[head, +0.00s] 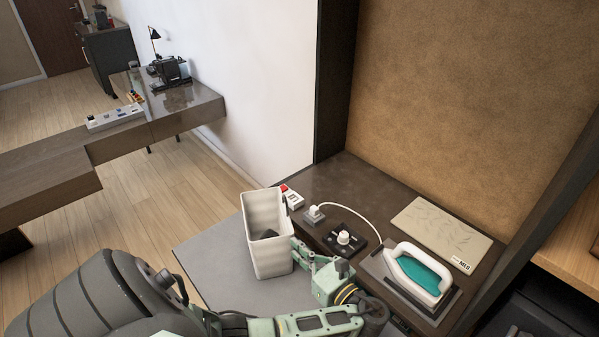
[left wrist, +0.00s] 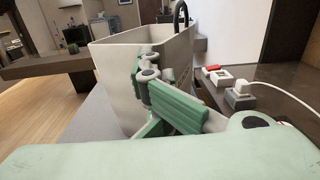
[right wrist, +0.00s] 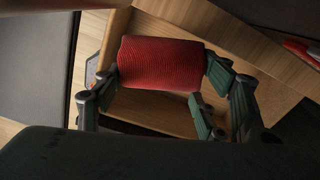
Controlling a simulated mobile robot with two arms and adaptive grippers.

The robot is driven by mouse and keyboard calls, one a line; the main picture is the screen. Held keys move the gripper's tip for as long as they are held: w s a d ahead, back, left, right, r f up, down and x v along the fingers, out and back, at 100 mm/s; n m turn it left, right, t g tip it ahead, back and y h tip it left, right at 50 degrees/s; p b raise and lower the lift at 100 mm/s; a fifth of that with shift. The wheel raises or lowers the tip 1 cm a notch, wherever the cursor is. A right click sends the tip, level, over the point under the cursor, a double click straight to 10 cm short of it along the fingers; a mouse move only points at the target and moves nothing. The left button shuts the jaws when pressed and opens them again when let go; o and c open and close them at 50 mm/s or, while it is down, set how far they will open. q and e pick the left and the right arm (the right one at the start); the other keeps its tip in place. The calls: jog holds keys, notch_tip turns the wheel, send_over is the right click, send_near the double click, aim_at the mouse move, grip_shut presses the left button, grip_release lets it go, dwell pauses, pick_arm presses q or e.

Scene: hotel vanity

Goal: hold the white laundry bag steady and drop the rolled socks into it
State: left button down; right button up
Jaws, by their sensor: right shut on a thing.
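The white laundry bag (head: 252,228) stands upright and open-topped on the grey surface beside the dark counter. It fills the middle of the left wrist view (left wrist: 112,85). My left gripper (head: 303,252) is at the bag's right side, its fingers (left wrist: 155,90) close against the wall; whether they pinch it is unclear. A dark shape shows inside the bag's mouth in the head view. The rolled socks (right wrist: 160,63), a red ribbed roll, are between the fingers of my right gripper (right wrist: 160,95), which is shut on them. The right gripper and socks do not show in the head view.
The dark counter (head: 330,180) carries a white plug block (head: 314,213), a black control plate (head: 346,238), a white-and-teal iron (head: 420,272) and a beige board (head: 440,231). A white cable arcs between them. A desk (head: 190,105) stands far left, with open floor before it.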

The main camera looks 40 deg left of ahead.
pick_arm(q)
jog(key=c, duration=2.5)
grip_release()
jog(key=o, duration=2.5)
pick_arm(e)
notch_tip(320, 180, up, 2)
jog(key=shift+r+p, duration=0.2)
jog(key=shift+p, duration=1)
pick_arm(q)
jog(key=s+d, duration=0.1)
jog(key=d, duration=1.1)
jog(key=shift+s, duration=0.25)
